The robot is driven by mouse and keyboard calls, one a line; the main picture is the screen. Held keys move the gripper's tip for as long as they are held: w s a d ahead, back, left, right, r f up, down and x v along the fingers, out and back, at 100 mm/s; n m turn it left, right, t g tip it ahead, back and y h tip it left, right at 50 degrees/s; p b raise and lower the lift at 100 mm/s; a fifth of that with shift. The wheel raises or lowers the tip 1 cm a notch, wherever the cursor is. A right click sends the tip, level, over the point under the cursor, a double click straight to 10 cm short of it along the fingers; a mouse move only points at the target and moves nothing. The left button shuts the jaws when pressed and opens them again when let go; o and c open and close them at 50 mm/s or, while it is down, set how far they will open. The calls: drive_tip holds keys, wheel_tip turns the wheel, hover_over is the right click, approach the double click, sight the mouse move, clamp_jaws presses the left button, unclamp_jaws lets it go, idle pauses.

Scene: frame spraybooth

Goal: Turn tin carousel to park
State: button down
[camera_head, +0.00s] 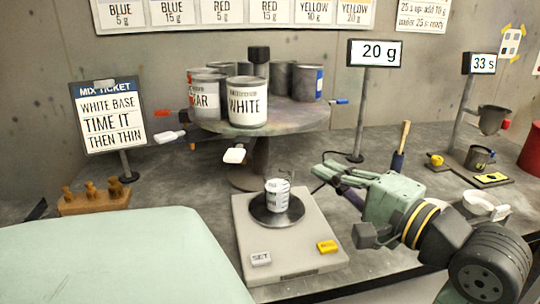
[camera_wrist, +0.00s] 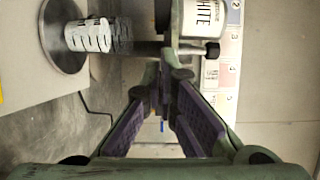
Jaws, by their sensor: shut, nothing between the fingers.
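The tin carousel (camera_head: 290,117) is a round, worn turntable on a thick post at the back of the bench. It carries several tins, with the WHITE tin (camera_head: 248,102) at the front and a tin ending in "AR" (camera_head: 205,98) to its left. Coloured tabs stick out around its rim: white (camera_head: 234,155) at the front, red (camera_head: 163,113) at left, blue (camera_head: 340,101) at right. No park mark is readable. My gripper (camera_head: 322,170) is shut and empty, in front of the carousel's right side and below its rim. In the wrist view, the WHITE tin (camera_wrist: 205,18) shows beyond the fingers (camera_wrist: 160,92).
A scale (camera_head: 290,240) with a graduated cup (camera_head: 278,195) stands left of my gripper. A brush (camera_head: 400,150) stands upright right of my gripper. A mix ticket sign (camera_head: 108,115) stands at left.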

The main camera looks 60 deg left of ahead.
drive_tip(key=p, duration=0.2)
approach(254, 143)
drive_tip(key=shift+w+a+r, duration=0.1)
drive_tip(key=shift+w+a, duration=1.05)
drive_tip(key=shift+s+a+p, duration=0.3)
drive_tip(key=shift+s+a, duration=0.2)
drive_tip(key=shift+s, duration=0.25)
drive_tip(key=shift+s+a+p, duration=0.25)
drive_tip(key=shift+s+a, duration=0.3)
drive_tip(key=shift+s, duration=0.2)
